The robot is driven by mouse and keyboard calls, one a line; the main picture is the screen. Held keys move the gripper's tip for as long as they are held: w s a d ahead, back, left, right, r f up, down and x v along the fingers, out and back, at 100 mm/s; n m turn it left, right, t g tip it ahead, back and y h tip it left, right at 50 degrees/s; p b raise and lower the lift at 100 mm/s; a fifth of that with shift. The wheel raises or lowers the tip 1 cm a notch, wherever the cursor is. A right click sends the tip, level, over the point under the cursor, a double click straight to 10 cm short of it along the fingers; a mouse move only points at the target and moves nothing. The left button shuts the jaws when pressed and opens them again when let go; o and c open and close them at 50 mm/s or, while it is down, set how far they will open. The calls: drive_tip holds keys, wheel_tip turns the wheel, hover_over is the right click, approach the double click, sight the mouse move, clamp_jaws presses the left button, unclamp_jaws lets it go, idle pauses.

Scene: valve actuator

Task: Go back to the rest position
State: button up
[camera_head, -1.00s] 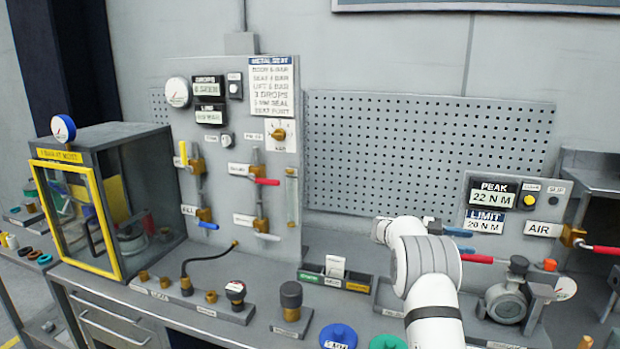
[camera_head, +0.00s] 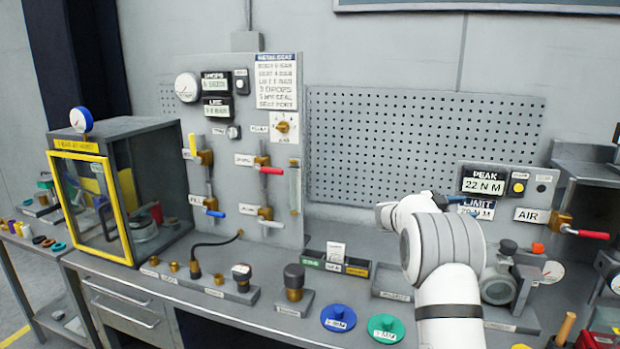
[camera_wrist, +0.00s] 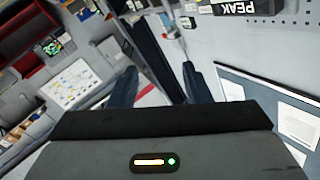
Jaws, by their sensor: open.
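My gripper shows in the wrist view (camera_wrist: 158,88) with its two dark fingers apart and nothing between them. In the head view my white and grey arm rises from the lower right, and its front end is mostly hidden behind its own links. A small dark blue part of the gripper (camera_head: 446,199) shows just past the arm, in front of the LIMIT display (camera_head: 475,208). The arm is above the right part of the workbench (camera_head: 262,322). In the wrist view the PEAK display (camera_wrist: 248,8) appears upside down at the top.
A blue disc (camera_head: 338,317) and a green disc (camera_head: 386,328) lie on the bench left of my arm. A yellow-framed cabinet (camera_head: 95,208) stands at left. A valve panel (camera_head: 245,130) and perforated board (camera_head: 420,140) stand behind. A red-handled AIR valve (camera_head: 590,234) is at right.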

drive_tip(key=w+a+r+n+t+y+b, duration=0.25)
drive_tip(key=a+r+n+t, duration=0.25)
drive_tip(key=t, duration=0.3)
drive_tip(key=s+a+f+n+t+y+b, duration=0.1)
drive_tip(key=s+a+f+n+t+y, duration=0.1)
drive_tip(key=s+a+n+y, duration=0.45)
drive_tip(key=s+a+f+n+t+y+b, duration=0.1)
drive_tip(key=s+a+n+t+y, duration=0.2)
drive_tip(key=a+y, duration=0.55)
drive_tip(key=s+a+f+n+g+b, duration=0.1)
drive_tip(key=s+f+g, duration=0.3)
drive_tip(key=s, duration=0.8)
drive_tip(key=s+a+f+n+g+b, duration=0.1)
drive_tip(key=s+a+f+n+g, duration=0.1)
drive_tip(key=s+f, duration=0.7)
drive_tip(key=s+a+f+n+g+b, duration=0.1)
drive_tip(key=s+f+g, duration=0.5)
drive_tip(key=s, duration=0.8)
drive_tip(key=shift+s+a+f+n+g+y+b, duration=0.4)
drive_tip(key=shift+a+n, duration=0.2)
drive_tip(key=shift+n, duration=0.55)
drive_tip(key=shift+w, duration=0.15)
